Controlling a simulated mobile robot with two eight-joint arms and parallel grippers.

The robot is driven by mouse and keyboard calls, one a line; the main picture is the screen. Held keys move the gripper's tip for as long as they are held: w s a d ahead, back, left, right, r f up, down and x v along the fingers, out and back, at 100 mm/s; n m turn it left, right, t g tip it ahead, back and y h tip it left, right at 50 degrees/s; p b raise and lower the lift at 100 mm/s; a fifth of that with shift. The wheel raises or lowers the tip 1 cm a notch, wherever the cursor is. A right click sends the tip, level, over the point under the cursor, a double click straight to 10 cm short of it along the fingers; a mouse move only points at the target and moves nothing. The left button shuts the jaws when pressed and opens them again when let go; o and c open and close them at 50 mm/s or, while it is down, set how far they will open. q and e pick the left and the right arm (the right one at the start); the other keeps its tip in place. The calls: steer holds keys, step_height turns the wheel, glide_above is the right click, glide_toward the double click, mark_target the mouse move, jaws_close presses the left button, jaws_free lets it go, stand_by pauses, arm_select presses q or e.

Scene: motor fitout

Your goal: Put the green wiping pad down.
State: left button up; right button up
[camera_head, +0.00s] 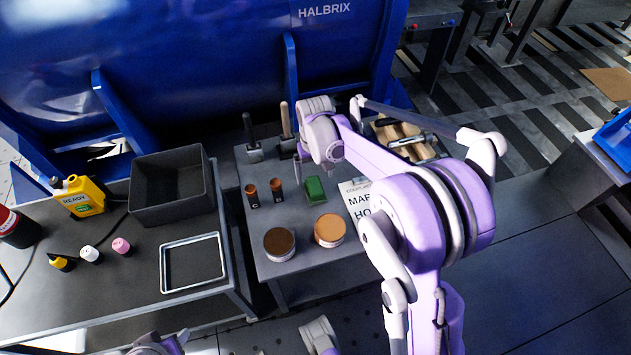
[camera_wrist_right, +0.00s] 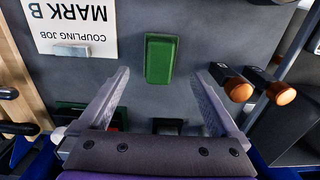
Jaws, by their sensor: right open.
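The green wiping pad (camera_head: 315,190) lies on the grey work table (camera_head: 255,222), left of the printed sheet. It also shows in the right wrist view (camera_wrist_right: 160,58), lying flat on the grey surface beyond the fingers. My right gripper (camera_head: 314,168) is above the table just behind the pad in the head view. In the wrist view its two fingers are spread apart with nothing held between them, and the pad shows clear of both. I do not see my left gripper's jaws.
Two dark cylinders with orange ends (camera_head: 264,192) stand left of the pad. Two round tins (camera_head: 329,230) stand in front. A printed sheet (camera_head: 359,197) lies to its right.

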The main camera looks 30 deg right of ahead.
mark_target(315, 185)
step_height(315, 185, up, 5)
steer(key=s+a+r+n+t, duration=0.1)
steer(key=s+a+r, duration=0.15)
steer(key=s, duration=0.35)
steer(key=s+a+r+t, duration=0.2)
steer(key=s+a, duration=0.2)
steer(key=s, duration=0.3)
steer(key=s+a+f+t, duration=0.1)
steer(key=s+a+f, duration=0.1)
steer(key=s, duration=0.3)
steer(key=s+a+f+n, duration=0.1)
steer(key=s+f, duration=0.1)
steer(key=s, duration=0.3)
steer(key=shift+a+n+t+p, duration=0.3)
steer(key=shift+a+t+p, duration=0.1)
steer(key=shift+s, duration=0.1)
